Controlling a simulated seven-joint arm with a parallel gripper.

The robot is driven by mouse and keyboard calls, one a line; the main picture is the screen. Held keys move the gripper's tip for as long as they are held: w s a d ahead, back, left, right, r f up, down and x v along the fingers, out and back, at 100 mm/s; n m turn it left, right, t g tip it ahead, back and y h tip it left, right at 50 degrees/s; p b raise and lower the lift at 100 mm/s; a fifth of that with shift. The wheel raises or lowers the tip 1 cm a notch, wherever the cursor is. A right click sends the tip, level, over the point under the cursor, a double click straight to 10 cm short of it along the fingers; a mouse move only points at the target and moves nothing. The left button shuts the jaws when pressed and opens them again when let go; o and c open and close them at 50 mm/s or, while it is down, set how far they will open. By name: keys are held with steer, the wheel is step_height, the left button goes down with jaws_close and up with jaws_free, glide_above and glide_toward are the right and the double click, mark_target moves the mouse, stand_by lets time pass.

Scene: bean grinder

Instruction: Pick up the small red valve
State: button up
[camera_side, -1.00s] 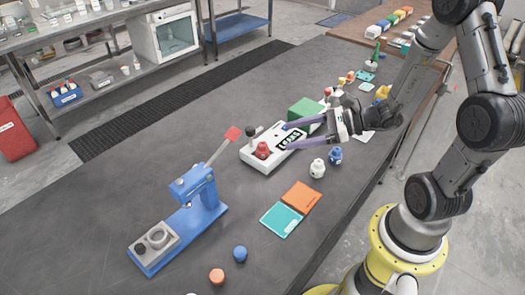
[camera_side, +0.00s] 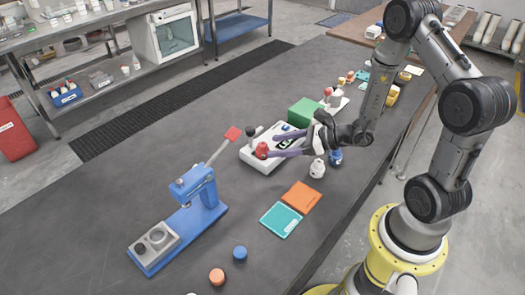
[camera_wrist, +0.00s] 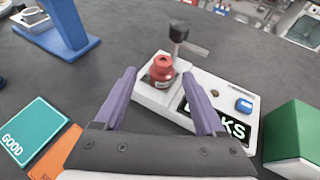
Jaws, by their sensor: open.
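The small red valve (camera_side: 262,151) stands upright on the left end of a white device (camera_side: 250,157) with a black display. In the wrist view the red valve (camera_wrist: 162,69) sits on the white device (camera_wrist: 209,85), ahead of and between the fingertips. My gripper (camera_side: 272,146) is open, its two purple fingers reaching left over the device toward the valve. The side view does not show clearly whether a finger touches the valve.
A black-knobbed lever (camera_wrist: 180,35) stands just behind the valve. A green block (camera_side: 304,112) is beside the device. White (camera_side: 317,168) and blue (camera_side: 335,156) small pieces stand nearby. Teal (camera_side: 281,219) and orange (camera_side: 301,197) plates lie in front. A blue press (camera_side: 182,218) is at left.

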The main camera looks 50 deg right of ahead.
mark_target(267, 146)
steer(key=shift+x, duration=2.7)
steer(key=shift+w+d+r, duration=0.1)
steer(key=shift+d+r, duration=0.05)
jaws_close()
